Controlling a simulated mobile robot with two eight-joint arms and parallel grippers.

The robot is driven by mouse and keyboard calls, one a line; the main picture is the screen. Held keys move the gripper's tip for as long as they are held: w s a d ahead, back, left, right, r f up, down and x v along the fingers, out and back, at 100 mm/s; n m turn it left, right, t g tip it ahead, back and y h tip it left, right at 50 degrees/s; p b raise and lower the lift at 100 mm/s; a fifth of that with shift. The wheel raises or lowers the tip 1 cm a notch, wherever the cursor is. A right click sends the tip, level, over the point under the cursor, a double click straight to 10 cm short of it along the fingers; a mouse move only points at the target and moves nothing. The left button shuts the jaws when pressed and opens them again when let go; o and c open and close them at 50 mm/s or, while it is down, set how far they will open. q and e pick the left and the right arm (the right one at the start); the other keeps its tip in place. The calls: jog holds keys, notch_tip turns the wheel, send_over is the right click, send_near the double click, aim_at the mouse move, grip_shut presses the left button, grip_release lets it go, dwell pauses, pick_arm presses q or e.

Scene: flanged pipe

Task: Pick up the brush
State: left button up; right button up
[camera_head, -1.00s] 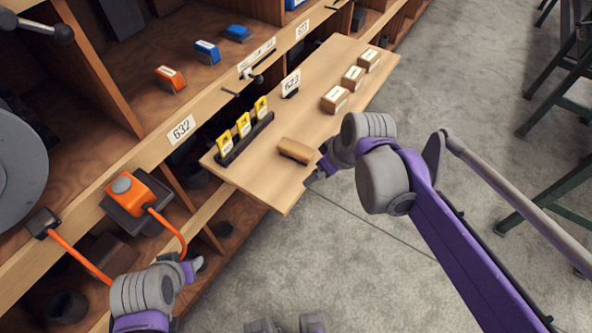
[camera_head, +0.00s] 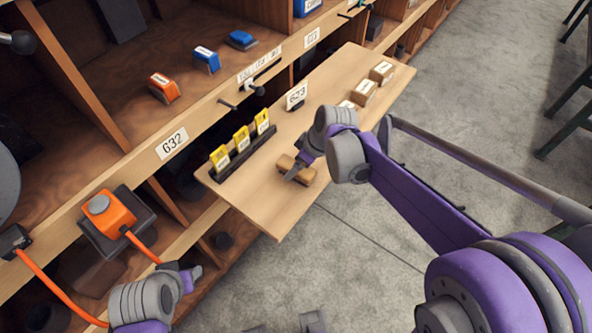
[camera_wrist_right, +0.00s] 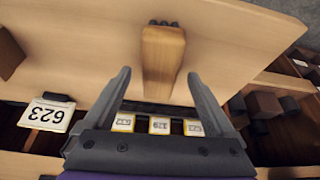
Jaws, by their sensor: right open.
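The brush, a block with a tan wooden back (camera_head: 303,173), lies on the pull-out wooden board (camera_head: 262,213). In the right wrist view the brush (camera_wrist_right: 163,55) lies ahead, between the lines of my two fingers, with dark bristles or tufts at its far end. My right gripper (camera_head: 295,168) is over the brush in the head view; in the wrist view the right gripper (camera_wrist_right: 158,88) has its fingers spread, one to each side of the brush's near end. Contact cannot be told. My left gripper (camera_head: 190,275) is at lower left, away from the brush; its jaws are unclear.
A black rack of yellow-tagged cards (camera_head: 243,147) stands beside the brush on the board. A 623 sign (camera_head: 296,96) and small boxes (camera_head: 364,91) are farther back. An orange device with a cable (camera_head: 108,212) sits near my left arm.

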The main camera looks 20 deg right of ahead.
jog(key=shift+x, duration=1)
jog(key=shift+f, duration=0.25)
grip_shut()
